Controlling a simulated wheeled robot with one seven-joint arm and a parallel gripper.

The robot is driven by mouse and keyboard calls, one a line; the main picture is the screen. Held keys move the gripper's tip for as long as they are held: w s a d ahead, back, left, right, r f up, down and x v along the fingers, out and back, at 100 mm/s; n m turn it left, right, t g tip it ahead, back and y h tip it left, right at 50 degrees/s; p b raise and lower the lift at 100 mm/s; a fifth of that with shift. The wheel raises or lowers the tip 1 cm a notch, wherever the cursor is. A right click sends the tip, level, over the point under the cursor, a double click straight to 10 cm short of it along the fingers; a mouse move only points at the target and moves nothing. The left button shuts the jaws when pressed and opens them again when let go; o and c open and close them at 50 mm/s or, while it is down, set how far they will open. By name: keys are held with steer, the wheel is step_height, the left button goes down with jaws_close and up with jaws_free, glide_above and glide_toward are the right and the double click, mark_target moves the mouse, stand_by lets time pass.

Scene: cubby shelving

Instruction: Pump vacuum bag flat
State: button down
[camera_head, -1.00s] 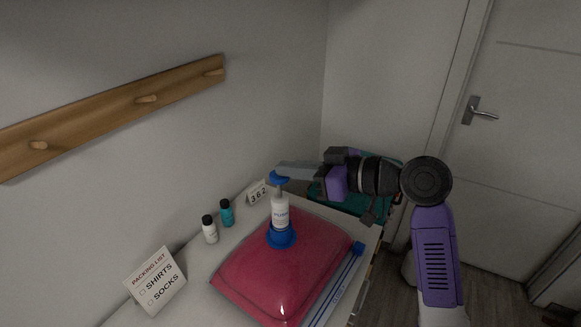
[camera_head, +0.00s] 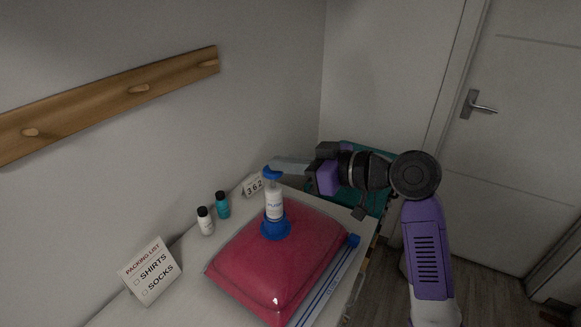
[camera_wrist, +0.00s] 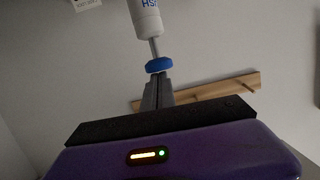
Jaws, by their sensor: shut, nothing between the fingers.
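The vacuum bag (camera_head: 262,268) is a puffed red bag on the white shelf top. A blue valve base (camera_head: 275,228) sits on it, bearing an upright white hand pump (camera_head: 275,206). The pump's blue handle (camera_head: 272,173) is on top, with a short length of rod showing beneath. My gripper (camera_head: 283,167) reaches in from the right and is shut and empty, its fingertips close to the handle. In the wrist view the shut fingers (camera_wrist: 158,92) point at the blue handle (camera_wrist: 158,65), and the white pump body (camera_wrist: 146,16) appears beyond it. I cannot tell whether they touch.
A white bottle (camera_head: 205,222) and a teal bottle (camera_head: 222,206) stand left of the bag. A packing-list card (camera_head: 150,272) stands front left, and a small number card (camera_head: 252,186) stands behind. A wooden peg rail (camera_head: 110,102) is on the wall. A door (camera_head: 520,150) is at right.

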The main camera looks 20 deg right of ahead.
steer(key=r+b+v, duration=0.1)
steer(key=b+v, duration=0.1)
steer(key=v, duration=0.8)
steer(key=shift+r, duration=0.3)
steer(key=shift+f, duration=0.1)
stand_by(1.1)
steer(key=r+b, duration=0.3)
steer(key=shift+s+a+r+n+b, duration=0.1)
steer(key=shift+a+r+n+b, duration=0.2)
steer(key=shift+a+b, duration=0.1)
